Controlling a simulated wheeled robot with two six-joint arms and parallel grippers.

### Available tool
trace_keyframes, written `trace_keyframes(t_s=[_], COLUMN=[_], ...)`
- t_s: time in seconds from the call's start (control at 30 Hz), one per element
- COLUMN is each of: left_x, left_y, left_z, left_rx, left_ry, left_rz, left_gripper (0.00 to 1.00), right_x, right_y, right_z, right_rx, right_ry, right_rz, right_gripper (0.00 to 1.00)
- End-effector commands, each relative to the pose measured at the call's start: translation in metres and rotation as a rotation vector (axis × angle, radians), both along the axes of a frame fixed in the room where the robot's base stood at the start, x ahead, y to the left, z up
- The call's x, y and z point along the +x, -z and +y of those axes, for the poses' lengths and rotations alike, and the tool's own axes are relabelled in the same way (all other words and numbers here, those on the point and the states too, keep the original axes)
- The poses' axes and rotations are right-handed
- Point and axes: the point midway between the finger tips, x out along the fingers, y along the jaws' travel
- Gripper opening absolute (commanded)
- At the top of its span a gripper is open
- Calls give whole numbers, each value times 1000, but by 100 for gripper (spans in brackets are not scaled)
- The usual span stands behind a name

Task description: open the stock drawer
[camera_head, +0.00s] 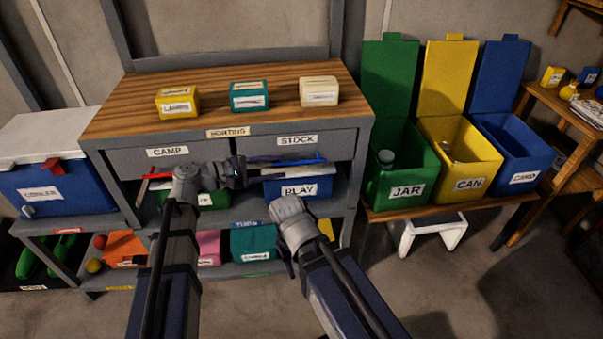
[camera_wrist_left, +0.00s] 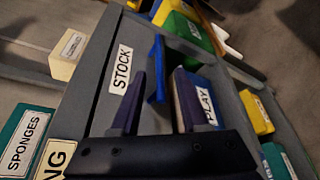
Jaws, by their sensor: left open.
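The stock drawer (camera_head: 318,149) is the right one of two grey drawers under the bench top, labelled STOCK. It looks shut. In the left wrist view its grey front (camera_wrist_left: 110,75) runs beside the STOCK label, with a blue handle (camera_wrist_left: 158,62) standing out from it. My left gripper (camera_head: 264,164) is in front of the drawer. In its wrist view the open fingers (camera_wrist_left: 159,80) point at the handle, one on each side. I cannot tell whether either finger touches it.
The CAMP drawer (camera_head: 126,160) is on the left. A blue PLAY bin (camera_head: 298,189) sits on the shelf just below the stock drawer. Yellow, teal and cream boxes stand on the bench top (camera_head: 230,95). Green JAR, yellow CAN and blue CARD bins stand right.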

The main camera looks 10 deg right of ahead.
Motion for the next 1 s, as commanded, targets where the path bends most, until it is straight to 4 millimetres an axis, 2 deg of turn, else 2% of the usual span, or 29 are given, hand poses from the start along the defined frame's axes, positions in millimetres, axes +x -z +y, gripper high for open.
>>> trace_keyframes(t_s=[0.23,0.5,0.7,1.0], left_x=[3,17,24,25], left_y=[1,11,15,16], left_z=[-7,-44,-65,-72], left_rx=[-7,-6,-5,-5], left_ry=[-1,1,-1,-2], left_rz=[2,3,1,1], left_gripper=[45,45,45,45], right_x=[0,0,0,0], right_y=[3,12,16,17], right_z=[0,0,-1,-1], right_rx=[0,-2,-3,-3], right_ry=[0,0,-1,-1], right_rz=[0,-1,-1,-1], right_gripper=[50,50,50,50])
